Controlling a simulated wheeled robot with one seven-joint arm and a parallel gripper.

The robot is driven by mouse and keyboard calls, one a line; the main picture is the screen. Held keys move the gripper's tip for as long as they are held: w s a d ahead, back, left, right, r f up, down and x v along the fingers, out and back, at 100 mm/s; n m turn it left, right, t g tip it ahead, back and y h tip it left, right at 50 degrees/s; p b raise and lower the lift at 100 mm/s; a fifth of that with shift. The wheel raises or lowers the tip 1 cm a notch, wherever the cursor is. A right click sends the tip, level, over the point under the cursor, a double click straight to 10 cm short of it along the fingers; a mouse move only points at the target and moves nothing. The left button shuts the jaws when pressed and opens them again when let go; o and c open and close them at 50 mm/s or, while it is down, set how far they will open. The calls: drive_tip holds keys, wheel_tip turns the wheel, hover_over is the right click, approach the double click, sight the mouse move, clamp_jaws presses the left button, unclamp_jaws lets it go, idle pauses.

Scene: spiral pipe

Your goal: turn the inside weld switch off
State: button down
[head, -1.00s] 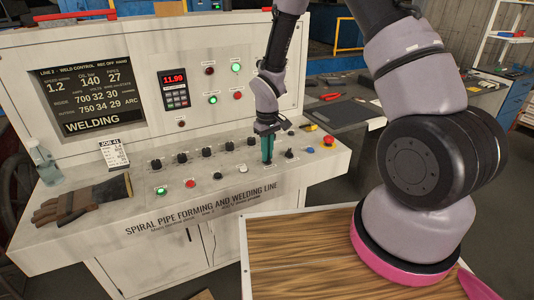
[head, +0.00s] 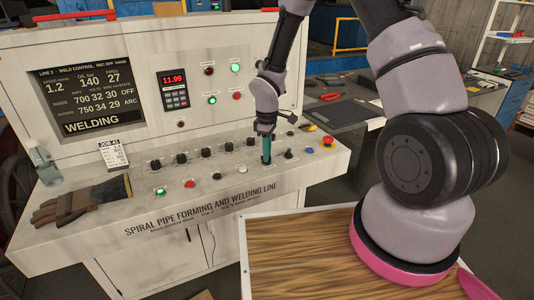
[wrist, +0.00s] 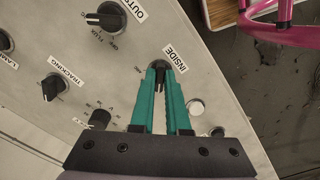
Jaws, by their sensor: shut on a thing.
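The inside weld switch is a black knob (wrist: 158,67) beside the INSIDE label (wrist: 175,56) on the sloping panel. In the wrist view, the teal fingertips of my gripper (wrist: 159,72) are closed around this knob. In the head view, my gripper (head: 267,160) points down onto the panel and covers the knob. The screen (head: 92,99) reads WELDING, with ARC on its outside row.
The outside switch (wrist: 107,15) is the neighbouring black knob; it also shows in the head view (head: 289,153). A red emergency button (head: 328,141) is farther right. A row of black knobs runs left.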

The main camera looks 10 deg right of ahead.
idle(0.4)
drive_tip(key=c, duration=0.9)
unclamp_jaws()
wheel_tip(320, 180, up, 11)
